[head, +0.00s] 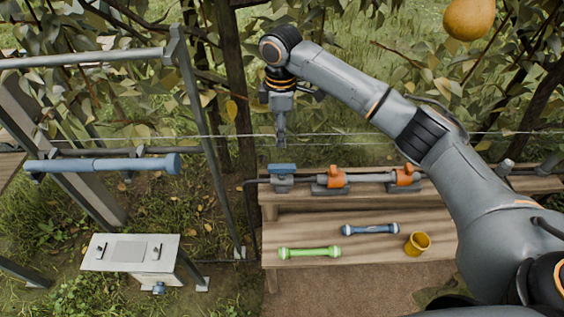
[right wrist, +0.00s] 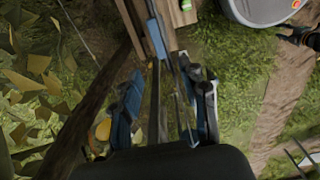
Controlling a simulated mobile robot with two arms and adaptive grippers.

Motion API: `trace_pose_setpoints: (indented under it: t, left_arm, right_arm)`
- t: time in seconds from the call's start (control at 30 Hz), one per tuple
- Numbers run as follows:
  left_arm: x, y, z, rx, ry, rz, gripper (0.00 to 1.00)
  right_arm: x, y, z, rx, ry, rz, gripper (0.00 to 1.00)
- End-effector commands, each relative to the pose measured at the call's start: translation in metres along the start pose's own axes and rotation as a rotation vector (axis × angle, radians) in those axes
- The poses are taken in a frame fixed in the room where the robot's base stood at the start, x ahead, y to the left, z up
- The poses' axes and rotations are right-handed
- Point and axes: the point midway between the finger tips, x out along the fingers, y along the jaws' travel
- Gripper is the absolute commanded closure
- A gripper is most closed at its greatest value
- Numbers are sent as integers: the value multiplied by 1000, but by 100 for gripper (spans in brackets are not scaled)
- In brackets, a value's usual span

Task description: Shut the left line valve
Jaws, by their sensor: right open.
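A valve with a blue handle (head: 282,169) sits on the left part of the pipe along the wooden bench. Its handle looks in line with the pipe in the head view. My right gripper (head: 281,138) points down just above and behind this handle, apart from it as far as I can tell. My left gripper is not in view.
Two orange valves (head: 337,177) (head: 404,175) sit farther right on the pipe. Wires and leafy branches run behind. A metal frame (head: 195,100) stands left.

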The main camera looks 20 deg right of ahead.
Motion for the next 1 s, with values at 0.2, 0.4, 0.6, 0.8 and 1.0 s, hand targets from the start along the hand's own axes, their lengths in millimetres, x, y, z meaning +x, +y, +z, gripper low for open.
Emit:
trace_pose_setpoints:
  t: [0.2, 0.4, 0.6, 0.8, 1.0]
  left_arm:
    - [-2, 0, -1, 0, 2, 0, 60]
    - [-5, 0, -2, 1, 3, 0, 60]
    - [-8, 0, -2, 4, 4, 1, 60]
    - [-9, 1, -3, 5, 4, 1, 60]
    - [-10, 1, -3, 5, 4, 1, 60]
  right_arm:
    - [6, 3, 4, -3, -11, -4, 57]
    - [45, 3, 5, -2, -11, -5, 57]
    - [88, 2, 5, -2, -10, -4, 57]
    - [118, 3, 5, -3, -9, -3, 57]
    - [129, 3, 4, -3, -9, 0, 57]
